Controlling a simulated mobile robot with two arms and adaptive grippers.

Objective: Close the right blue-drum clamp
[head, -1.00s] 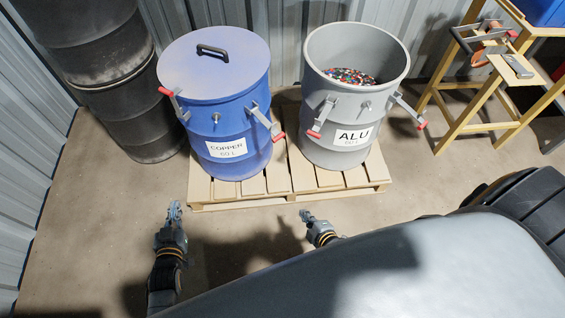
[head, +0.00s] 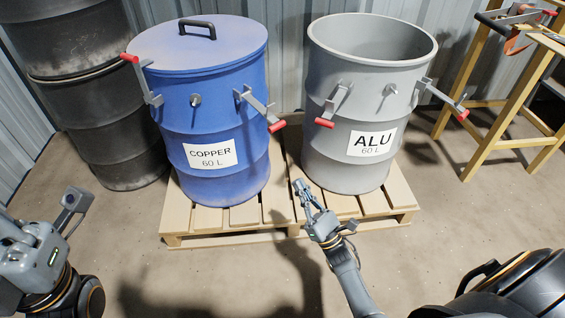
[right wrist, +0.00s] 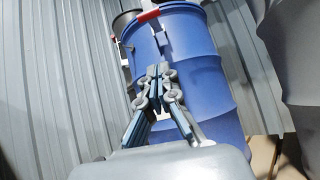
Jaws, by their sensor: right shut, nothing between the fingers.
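The blue drum (head: 215,130), labelled COPPER, stands on a pallet with its lid on. Its right clamp (head: 255,105) sticks out to the lower right, the red handle (head: 277,126) away from the drum wall. My right gripper (head: 302,188) is shut and empty, below and right of that handle, apart from it, in front of the gap between the drums. In the right wrist view the shut fingers (right wrist: 158,72) appear in front of the blue drum (right wrist: 190,65). A red handle (right wrist: 148,16) shows above them. My left gripper (head: 75,200) is at the left edge; its jaw opening is unclear.
The blue drum's left clamp (head: 150,85) angles up and out, with a red handle. An open grey drum (head: 330,150), labelled ALU, stands right, its clamps sticking out. The pallet (head: 240,222) carries both. Black drums (head: 95,90) stand left, a wooden stand (head: 490,110) right.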

